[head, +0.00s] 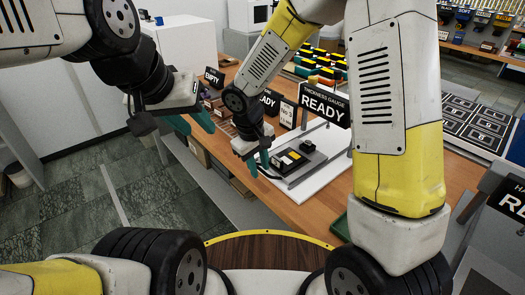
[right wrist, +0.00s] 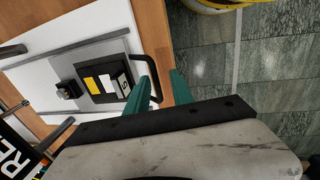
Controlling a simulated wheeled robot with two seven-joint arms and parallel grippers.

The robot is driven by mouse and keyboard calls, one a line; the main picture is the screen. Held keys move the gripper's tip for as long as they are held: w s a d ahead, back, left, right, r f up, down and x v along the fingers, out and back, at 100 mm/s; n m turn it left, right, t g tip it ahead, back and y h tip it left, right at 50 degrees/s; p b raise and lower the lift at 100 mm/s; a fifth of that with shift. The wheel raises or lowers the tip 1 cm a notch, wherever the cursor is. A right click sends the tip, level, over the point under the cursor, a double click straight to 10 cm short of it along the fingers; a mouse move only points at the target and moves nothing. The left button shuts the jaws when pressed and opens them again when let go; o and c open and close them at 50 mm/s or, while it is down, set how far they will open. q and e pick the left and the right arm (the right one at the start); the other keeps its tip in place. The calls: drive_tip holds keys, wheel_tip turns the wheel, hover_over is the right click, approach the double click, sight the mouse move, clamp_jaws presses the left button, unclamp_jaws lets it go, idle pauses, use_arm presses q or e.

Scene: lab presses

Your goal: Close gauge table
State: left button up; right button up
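The gauge table is a grey sliding plate (head: 312,159) on a white base with rails. It carries a dark block with yellow and white labels (head: 291,160). In the right wrist view the plate (right wrist: 84,72) has a black loop handle (right wrist: 150,66) on its near edge. My right gripper (head: 256,166) is at this edge; its teal fingers (right wrist: 160,92) stand apart, and part of the handle shows between them. I cannot tell whether they touch it. My left gripper (head: 192,122) hangs open and empty over the left side of the bench.
A "THICKNESS GAUGE READY" sign (head: 324,104) stands behind the gauge. Other signs, including "EMPTY" (head: 214,77), stand along the wooden bench (head: 305,214). Yellow and black items (head: 321,66) lie at the back. The tiled floor (head: 150,195) to the left is clear.

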drive_tip(key=shift+d, duration=0.1)
drive_tip(key=shift+r, duration=0.5)
wheel_tip(320, 180, up, 7)
drive_tip(key=a, duration=0.1)
drive_tip(key=shift+s+f, duration=0.2)
drive_tip(key=shift+s, duration=0.25)
